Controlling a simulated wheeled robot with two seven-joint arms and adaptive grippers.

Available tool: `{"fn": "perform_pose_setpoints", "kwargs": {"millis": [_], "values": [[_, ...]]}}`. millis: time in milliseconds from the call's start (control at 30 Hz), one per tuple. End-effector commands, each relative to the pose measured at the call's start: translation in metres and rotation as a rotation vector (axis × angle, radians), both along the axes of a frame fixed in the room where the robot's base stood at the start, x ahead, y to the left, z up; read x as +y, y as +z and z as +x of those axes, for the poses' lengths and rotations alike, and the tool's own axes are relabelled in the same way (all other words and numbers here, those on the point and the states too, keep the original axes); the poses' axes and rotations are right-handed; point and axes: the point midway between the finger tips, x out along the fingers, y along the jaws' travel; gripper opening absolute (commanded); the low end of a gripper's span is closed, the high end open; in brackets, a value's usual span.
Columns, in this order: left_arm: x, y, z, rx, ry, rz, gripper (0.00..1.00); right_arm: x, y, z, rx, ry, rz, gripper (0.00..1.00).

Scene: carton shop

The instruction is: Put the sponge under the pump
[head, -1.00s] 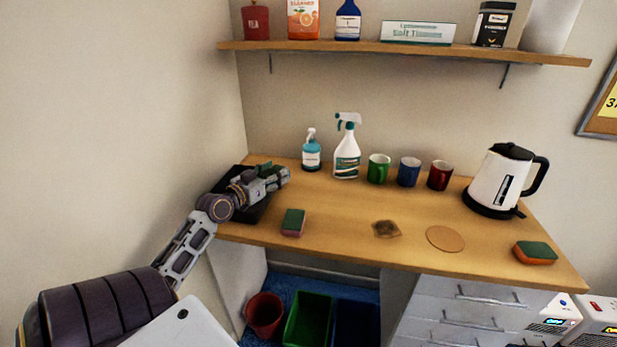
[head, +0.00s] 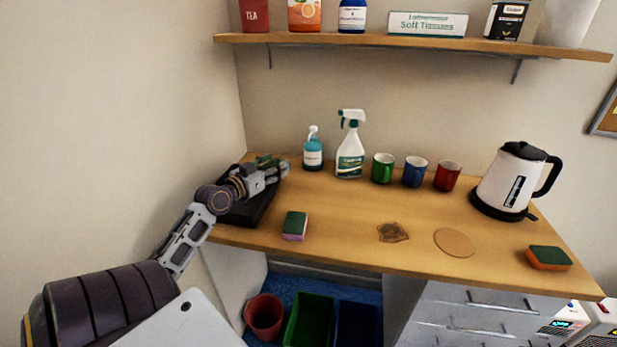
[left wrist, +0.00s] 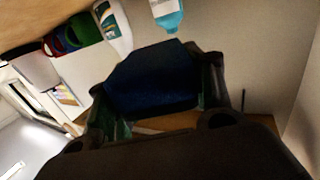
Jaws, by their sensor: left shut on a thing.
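My left gripper (head: 277,171) is over the black tray (head: 240,211) at the left end of the desk. It is shut on a dark blue block (left wrist: 150,82), which looks like a sponge. A bit of green (head: 265,160) shows behind the gripper in the head view, and most of the block is hidden there. The teal pump bottle (head: 313,155) stands upright just right of the gripper, apart from it. It also shows in the left wrist view (left wrist: 168,15). A green and pink sponge (head: 295,226) and a green and orange sponge (head: 548,258) lie on the desk.
A spray bottle (head: 349,158) stands right of the pump, then green (head: 383,169), blue (head: 415,172) and red (head: 447,176) mugs and a kettle (head: 507,182). A brown stain (head: 393,232) and a round coaster (head: 455,243) are in front. The desk before the pump is clear.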

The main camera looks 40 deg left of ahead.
Motion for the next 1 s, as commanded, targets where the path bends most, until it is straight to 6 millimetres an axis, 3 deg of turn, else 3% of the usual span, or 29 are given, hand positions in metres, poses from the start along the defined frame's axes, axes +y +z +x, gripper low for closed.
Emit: {"fn": "perform_pose_setpoints", "kwargs": {"millis": [267, 1000], "values": [[0.002, 0.000, 0.009, -0.001, 0.001, -0.001, 0.45, -0.001, 0.001, -0.003, 0.002, 0.001, -0.001, 0.40], [0.007, 0.001, 0.072, -0.002, 0.001, -0.001, 0.45, -0.009, 0.002, -0.016, 0.010, 0.002, -0.008, 0.40]]}}
